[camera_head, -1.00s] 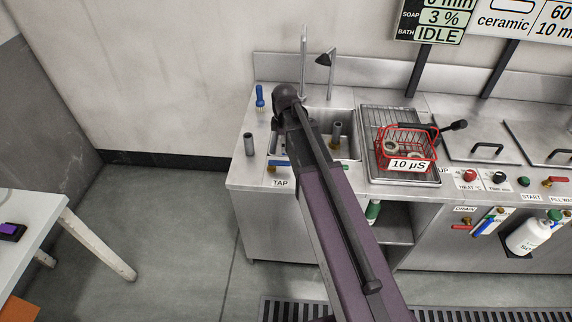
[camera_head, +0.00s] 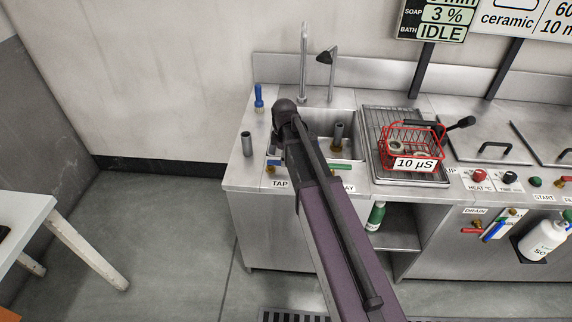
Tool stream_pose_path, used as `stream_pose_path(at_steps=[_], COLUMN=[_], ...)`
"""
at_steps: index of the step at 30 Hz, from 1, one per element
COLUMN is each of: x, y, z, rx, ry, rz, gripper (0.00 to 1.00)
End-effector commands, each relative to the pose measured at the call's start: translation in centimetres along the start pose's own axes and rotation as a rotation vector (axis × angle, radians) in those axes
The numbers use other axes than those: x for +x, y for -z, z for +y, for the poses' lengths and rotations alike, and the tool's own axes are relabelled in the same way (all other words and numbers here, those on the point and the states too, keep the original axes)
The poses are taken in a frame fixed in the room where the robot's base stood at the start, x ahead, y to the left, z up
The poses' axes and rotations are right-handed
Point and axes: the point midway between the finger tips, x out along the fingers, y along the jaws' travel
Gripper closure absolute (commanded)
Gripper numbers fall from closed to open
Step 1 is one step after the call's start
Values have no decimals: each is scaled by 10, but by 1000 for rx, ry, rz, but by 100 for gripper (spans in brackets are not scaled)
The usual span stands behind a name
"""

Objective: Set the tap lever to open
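The tap lever (camera_head: 273,162) is a small blue handle on the front ledge of the sink, just above the TAP label (camera_head: 280,184). Only its left part shows; my arm hides the rest, so I cannot tell its exact angle. A tall grey spout (camera_head: 303,65) rises behind the sink basin (camera_head: 350,125); I see no water running from it. My arm reaches up across the sink, its dark rounded joint over the basin's left side. My gripper does not show, so its opening and any contact with the lever are hidden.
A green lever (camera_head: 340,165) sits right of my arm. Grey cylinders stand on the counter (camera_head: 249,143) and in the basin (camera_head: 338,136). A blue brush (camera_head: 259,98) is at the back left. A red wire basket (camera_head: 414,143) rests on the rack. Floor at left is clear beside a white table (camera_head: 25,215).

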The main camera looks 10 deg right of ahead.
Motion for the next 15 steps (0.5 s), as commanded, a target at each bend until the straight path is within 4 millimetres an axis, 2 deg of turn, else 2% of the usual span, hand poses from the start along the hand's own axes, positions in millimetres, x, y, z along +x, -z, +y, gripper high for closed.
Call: stream_pose_path(at_steps=[1,6,15], x=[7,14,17], y=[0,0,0], z=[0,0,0], rx=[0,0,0], ry=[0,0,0], rz=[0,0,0], gripper=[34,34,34])
